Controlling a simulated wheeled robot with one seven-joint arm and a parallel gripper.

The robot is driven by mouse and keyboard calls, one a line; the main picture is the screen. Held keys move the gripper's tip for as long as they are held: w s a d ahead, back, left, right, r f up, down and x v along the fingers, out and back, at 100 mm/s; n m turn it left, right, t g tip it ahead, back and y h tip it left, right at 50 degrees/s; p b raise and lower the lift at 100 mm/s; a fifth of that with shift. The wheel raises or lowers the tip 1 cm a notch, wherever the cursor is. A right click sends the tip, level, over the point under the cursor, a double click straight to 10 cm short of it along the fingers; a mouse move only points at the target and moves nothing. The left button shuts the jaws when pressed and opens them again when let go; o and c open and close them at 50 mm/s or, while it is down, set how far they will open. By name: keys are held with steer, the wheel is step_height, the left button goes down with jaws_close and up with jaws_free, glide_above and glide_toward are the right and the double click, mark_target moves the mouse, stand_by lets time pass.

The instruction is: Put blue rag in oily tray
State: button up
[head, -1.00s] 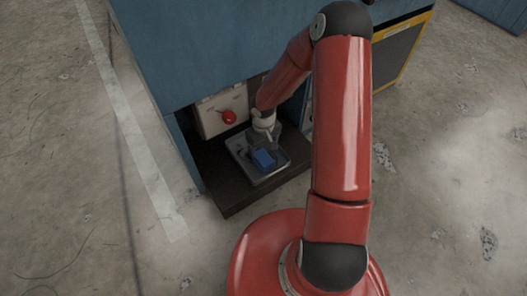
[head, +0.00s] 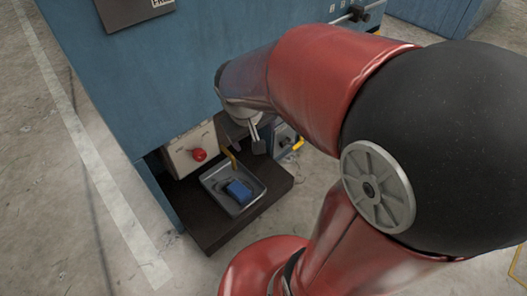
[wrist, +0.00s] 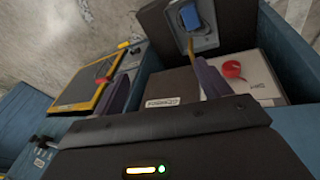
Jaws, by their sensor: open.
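The blue rag (head: 239,192) is a small folded blue bundle lying inside a grey metal tray (head: 252,178) on a dark low shelf. The rag (wrist: 190,17) and tray (wrist: 206,42) also show at the top of the wrist view. My gripper (head: 252,140) is behind and above the tray, apart from the rag, partly hidden by my arm in the head view. In the wrist view my gripper (wrist: 161,75) has its two fingers spread with nothing between them. I cannot tell whether the tray is oily.
A pale box with a red knob (head: 199,154) stands behind the tray in the blue cabinet (head: 120,90). A thin yellow strip (head: 231,158) stands by the tray's back edge. The dark shelf (head: 207,233) is bare in front. A yellow-framed panel (wrist: 80,92) is left in the wrist view.

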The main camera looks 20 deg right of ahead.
steer(key=s+a+r+t+y, duration=0.1)
steer(key=s+r, duration=0.3)
steer(key=s, duration=0.2)
steer(key=s+a+r+m+t+y, duration=0.1)
steer(key=s+a+r, duration=0.1)
steer(key=s+r, duration=0.2)
steer(key=shift+s+t, duration=0.4)
steer(key=shift+s, duration=0.75)
